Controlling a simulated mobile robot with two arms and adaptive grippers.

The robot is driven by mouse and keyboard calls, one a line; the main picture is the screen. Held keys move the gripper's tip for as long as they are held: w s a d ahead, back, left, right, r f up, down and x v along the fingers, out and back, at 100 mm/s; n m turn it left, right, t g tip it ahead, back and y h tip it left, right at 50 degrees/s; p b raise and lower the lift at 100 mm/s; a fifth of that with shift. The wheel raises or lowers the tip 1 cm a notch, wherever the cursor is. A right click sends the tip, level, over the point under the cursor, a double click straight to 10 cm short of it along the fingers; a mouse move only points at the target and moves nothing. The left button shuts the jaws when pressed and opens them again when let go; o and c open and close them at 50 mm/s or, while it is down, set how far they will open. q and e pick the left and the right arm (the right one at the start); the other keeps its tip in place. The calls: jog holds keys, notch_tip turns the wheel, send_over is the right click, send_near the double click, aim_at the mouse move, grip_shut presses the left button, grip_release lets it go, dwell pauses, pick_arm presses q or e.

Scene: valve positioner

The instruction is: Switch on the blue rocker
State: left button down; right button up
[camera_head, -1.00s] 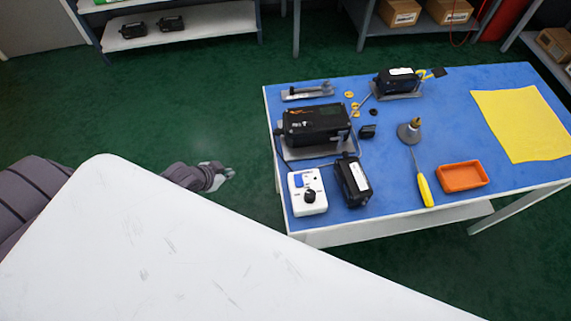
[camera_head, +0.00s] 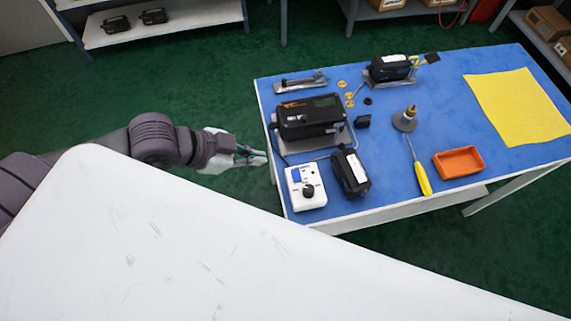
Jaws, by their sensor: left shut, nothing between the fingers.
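The blue rocker (camera_head: 297,175) sits at the upper left of a white control box (camera_head: 312,198) that also carries a black knob (camera_head: 308,190). The box lies near the left front corner of the blue table (camera_head: 390,185). My left gripper (camera_head: 262,157) is shut and empty, just off the table's left edge, to the left of and slightly beyond the box. It touches nothing that I can see. My right gripper is not in view.
A black device (camera_head: 350,172) stands close to the box's right side. A larger black positioner (camera_head: 310,117) stands behind it, with a cable between. A screwdriver (camera_head: 422,178) and an orange tray (camera_head: 459,162) lie farther right. My white body panel fills the foreground.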

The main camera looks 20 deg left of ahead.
pick_arm(q)
jog(key=p, duration=0.2)
send_over(296, 169)
jog(key=s+a, duration=0.1)
jog(key=s, duration=0.1)
jog(key=f, duration=0.7)
jog(key=shift+a, duration=0.2)
jog(key=f, duration=0.2)
jog(key=shift+a+f, duration=0.2)
jog(key=shift+f, duration=0.1)
jog(key=shift+a+f, duration=0.1)
jog(key=shift+f, duration=0.6)
jog(key=shift+w, duration=0.1)
